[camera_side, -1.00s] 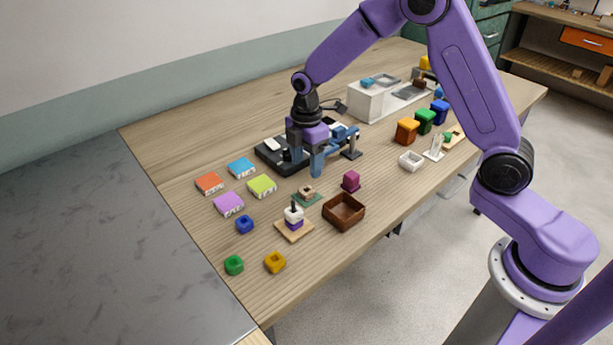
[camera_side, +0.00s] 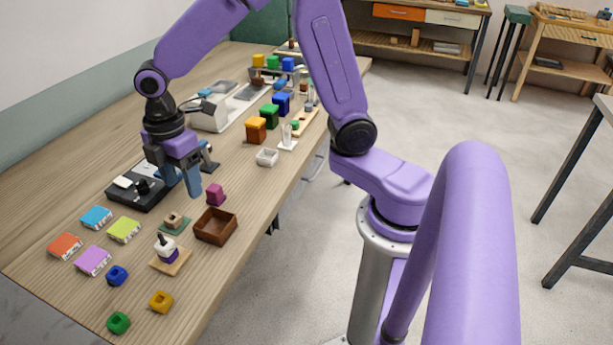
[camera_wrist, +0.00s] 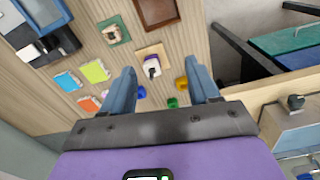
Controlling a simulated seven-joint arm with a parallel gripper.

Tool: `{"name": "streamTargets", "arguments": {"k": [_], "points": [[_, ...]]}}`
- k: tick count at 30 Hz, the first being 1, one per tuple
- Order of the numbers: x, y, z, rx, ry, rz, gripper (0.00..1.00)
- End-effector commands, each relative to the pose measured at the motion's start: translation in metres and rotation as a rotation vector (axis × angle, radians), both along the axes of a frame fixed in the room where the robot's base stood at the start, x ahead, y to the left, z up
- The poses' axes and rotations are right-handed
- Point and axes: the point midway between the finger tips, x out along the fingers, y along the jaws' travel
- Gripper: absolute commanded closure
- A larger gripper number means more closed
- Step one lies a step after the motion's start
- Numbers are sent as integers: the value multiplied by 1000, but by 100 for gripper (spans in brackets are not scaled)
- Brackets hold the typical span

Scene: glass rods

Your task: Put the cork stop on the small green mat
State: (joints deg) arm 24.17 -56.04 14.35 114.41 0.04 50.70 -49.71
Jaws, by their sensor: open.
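A small tan, cork-like block with a dark opening in its top (camera_side: 174,218) sits on the small green mat (camera_side: 163,227). In the wrist view the tan block (camera_wrist: 113,34) is also on the mat (camera_wrist: 103,24), at the upper left. I see no other piece that I can clearly call the cork stop. My gripper (camera_side: 182,186) hangs above the table beyond the mat, near the black device. Its blue fingers (camera_wrist: 163,82) are spread wide in the wrist view, with nothing held between them.
A wooden base with a peg (camera_side: 166,247) bearing white and purple pieces stands in front of the mat. A brown tray (camera_side: 216,226) and magenta block (camera_side: 215,194) are right of it. A black device (camera_side: 136,192) is left of my gripper. Coloured tiles (camera_side: 93,260) lie at left.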

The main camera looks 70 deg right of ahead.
Motion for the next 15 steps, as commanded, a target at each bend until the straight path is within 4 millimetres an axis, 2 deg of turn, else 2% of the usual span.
{"name": "streamTargets", "arguments": {"k": [1, 8, 15], "points": [[-19, 0, 6, 4, -3, -16, 39], [-98, -8, 20, 11, -5, -122, 39], [-177, -34, 25, 20, -5, -229, 39]]}}
